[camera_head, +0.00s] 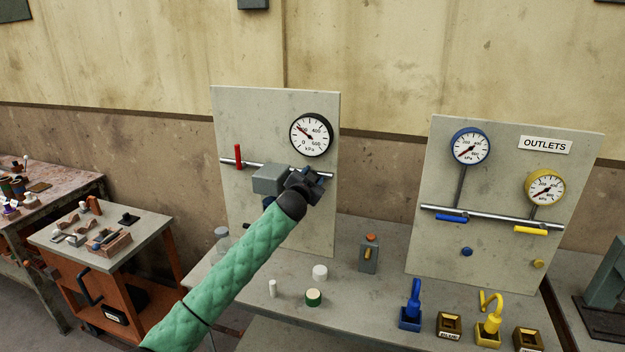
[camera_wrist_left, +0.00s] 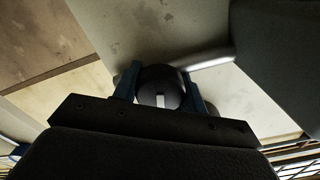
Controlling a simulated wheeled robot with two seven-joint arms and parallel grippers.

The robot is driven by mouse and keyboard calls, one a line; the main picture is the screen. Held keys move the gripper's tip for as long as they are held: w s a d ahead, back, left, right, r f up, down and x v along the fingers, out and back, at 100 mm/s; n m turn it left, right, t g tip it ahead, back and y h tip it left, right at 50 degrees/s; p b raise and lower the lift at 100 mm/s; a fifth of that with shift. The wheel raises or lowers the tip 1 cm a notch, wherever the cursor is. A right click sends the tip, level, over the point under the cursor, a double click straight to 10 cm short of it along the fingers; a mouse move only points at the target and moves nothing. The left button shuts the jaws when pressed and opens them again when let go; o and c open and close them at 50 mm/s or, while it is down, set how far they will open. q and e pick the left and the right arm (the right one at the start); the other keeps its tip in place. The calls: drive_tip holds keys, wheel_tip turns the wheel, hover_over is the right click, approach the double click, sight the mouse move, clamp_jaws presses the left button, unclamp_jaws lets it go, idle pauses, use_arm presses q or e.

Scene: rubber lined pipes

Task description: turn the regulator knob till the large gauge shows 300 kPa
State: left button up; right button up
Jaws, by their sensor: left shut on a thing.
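The large gauge (camera_head: 311,135) is black-rimmed with a white face and hangs on the left panel. Its needle slants to the upper left, on the low side of the top of the dial; the exact reading is too small to tell. My left gripper (camera_head: 308,185) is at the pipe just below this gauge. In the left wrist view the regulator knob (camera_wrist_left: 160,88), round and black with a white mark, sits between the two blue fingers, and the gripper is shut on it. In the head view the gripper hides the knob. My right gripper is not in view.
A red lever (camera_head: 239,156) stands upright on the pipe left of my gripper. The right panel (camera_head: 500,250) carries a blue gauge (camera_head: 470,146) and a yellow gauge (camera_head: 544,188). Small objects stand on the bench below, including a white cylinder (camera_head: 320,272) and a blue hooked fitting (camera_head: 411,310).

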use_arm(q)
drive_tip(key=m, duration=0.8)
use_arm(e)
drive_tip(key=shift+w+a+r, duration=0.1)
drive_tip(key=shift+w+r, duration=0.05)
use_arm(q)
drive_tip(key=shift+f+m, duration=0.1)
drive_tip(key=shift+m, duration=0.3)
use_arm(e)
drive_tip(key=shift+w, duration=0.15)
use_arm(q)
drive_tip(key=o, duration=1)
